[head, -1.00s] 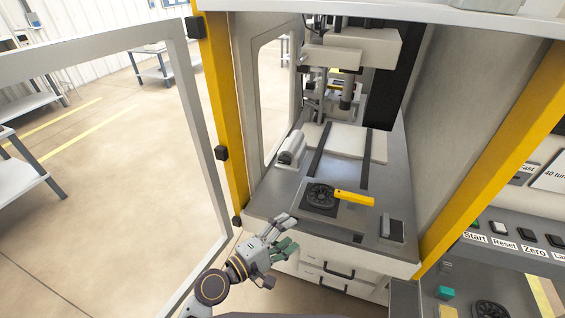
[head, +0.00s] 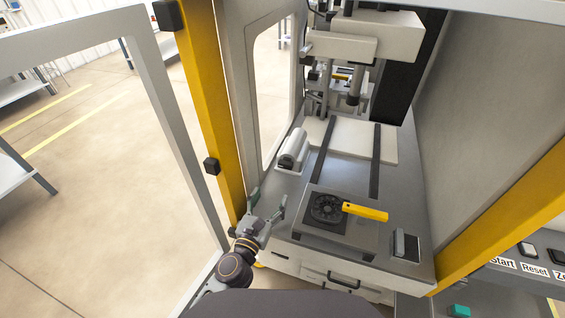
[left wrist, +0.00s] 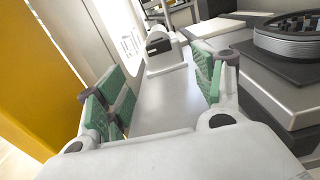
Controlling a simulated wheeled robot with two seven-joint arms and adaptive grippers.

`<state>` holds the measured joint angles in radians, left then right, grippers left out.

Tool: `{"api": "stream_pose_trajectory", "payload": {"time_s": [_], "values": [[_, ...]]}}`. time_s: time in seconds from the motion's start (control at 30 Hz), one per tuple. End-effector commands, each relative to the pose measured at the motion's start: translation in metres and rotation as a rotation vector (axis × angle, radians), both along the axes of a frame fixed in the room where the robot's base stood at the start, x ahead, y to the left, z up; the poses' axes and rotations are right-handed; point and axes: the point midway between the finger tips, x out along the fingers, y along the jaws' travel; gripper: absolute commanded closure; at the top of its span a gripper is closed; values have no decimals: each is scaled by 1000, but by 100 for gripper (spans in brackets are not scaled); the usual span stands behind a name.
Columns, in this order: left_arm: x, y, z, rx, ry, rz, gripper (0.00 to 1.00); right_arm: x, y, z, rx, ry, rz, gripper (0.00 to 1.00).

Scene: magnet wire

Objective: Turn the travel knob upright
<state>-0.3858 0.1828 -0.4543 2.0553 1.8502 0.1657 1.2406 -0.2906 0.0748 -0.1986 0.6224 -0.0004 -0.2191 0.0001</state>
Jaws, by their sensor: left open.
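No part that I can name for certain as the travel knob shows in these views. My left gripper (head: 268,205) is at the front left edge of the machine's grey table (head: 275,187). It is open, its green-padded fingers are spread, and nothing is between them. The left wrist view shows the open left gripper (left wrist: 157,85) low over the table's left strip. A white-grey cylinder unit (head: 293,150) lies beyond it on the table. A black round part (head: 326,208) with a yellow bar (head: 366,212) beside it sits on a raised plate to the right. My right gripper is out of view.
A yellow post (head: 204,110) and an open white-framed door (head: 165,110) stand left of my arm. Two dark rails (head: 375,160) run back under the machine head (head: 345,47). A small grey block (head: 405,246) sits front right. Buttons (head: 530,250) line the right panel.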

Motion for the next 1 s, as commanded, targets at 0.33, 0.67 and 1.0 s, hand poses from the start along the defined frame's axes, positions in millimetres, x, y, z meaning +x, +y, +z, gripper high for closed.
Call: {"api": "stream_pose_trajectory", "payload": {"time_s": [0.33, 0.67, 1.0], "values": [[1, 2, -4, -28, 23, 14, 32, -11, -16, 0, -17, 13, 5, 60], [5, 1, -3, -27, 20, 14, 32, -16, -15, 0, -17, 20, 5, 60], [23, -5, -3, -26, 20, 14, 32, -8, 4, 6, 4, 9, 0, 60]]}}
